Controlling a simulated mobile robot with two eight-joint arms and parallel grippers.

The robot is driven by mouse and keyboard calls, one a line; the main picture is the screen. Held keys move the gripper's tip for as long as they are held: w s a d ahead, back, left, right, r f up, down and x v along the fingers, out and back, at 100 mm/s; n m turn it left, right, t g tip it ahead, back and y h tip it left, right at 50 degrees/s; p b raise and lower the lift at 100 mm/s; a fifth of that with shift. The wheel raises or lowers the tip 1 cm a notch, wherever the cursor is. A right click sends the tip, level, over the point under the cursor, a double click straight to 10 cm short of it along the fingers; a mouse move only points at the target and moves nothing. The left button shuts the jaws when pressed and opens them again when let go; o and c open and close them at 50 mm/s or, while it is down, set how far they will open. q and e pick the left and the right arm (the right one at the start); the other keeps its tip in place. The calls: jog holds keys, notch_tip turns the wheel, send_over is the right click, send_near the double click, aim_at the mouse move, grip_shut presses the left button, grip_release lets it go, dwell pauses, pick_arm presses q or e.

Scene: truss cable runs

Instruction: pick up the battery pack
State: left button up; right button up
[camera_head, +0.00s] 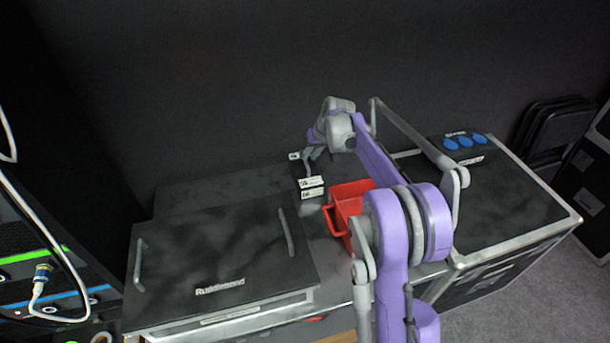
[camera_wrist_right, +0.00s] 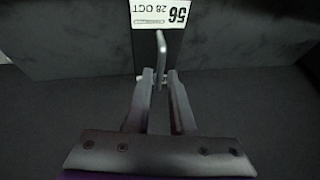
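A dark block with white printed labels (camera_head: 311,183) stands on the case top near the middle; I take it as the likely battery pack, but cannot be sure. A white label (camera_wrist_right: 158,14) reading "56 28 OCT" shows at the top of the right wrist view, on a dark body beyond the fingers. My right gripper (camera_head: 313,154) is just behind and above the labelled block in the head view. In the wrist view its fingers (camera_wrist_right: 160,75) stand a little apart, with a narrow grey upright piece between or just beyond them. My left gripper is out of view.
A red open bin (camera_head: 348,190) stands right beside the labelled block, partly hidden by my right arm. A black lidded case (camera_head: 215,262) with handles lies to the left. A dark box with blue discs (camera_head: 464,141) sits on the right case. Cabled equipment (camera_head: 42,275) stands far left.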

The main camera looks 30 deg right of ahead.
aim_at(305, 171)
jog(key=x, duration=0.5)
jog(key=shift+w+f, duration=0.25)
jog(key=shift+w, duration=0.1)
grip_shut()
jog(key=shift+r, duration=0.15)
dwell(0.9)
